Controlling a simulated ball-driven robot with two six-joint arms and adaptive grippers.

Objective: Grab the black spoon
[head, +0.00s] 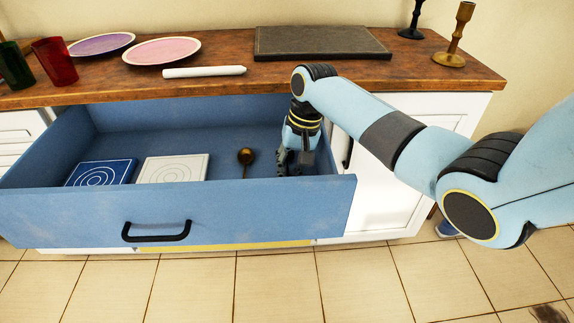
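A small dark brown-black spoon (246,157) lies on the floor of the open blue drawer, right of the white tile. My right gripper (294,168) reaches down into the right end of the drawer, to the right of the spoon and apart from it. Its fingers point down and are partly hidden behind the drawer front, and I cannot tell how far apart they are. My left gripper does not show.
The drawer (270,200) also holds a blue patterned tile (101,173) and a white patterned tile (172,169). On the wooden counter (290,84) stand plates, cups, a dark board (320,42), a white rod (204,72) and candlesticks. The drawer's back middle is clear.

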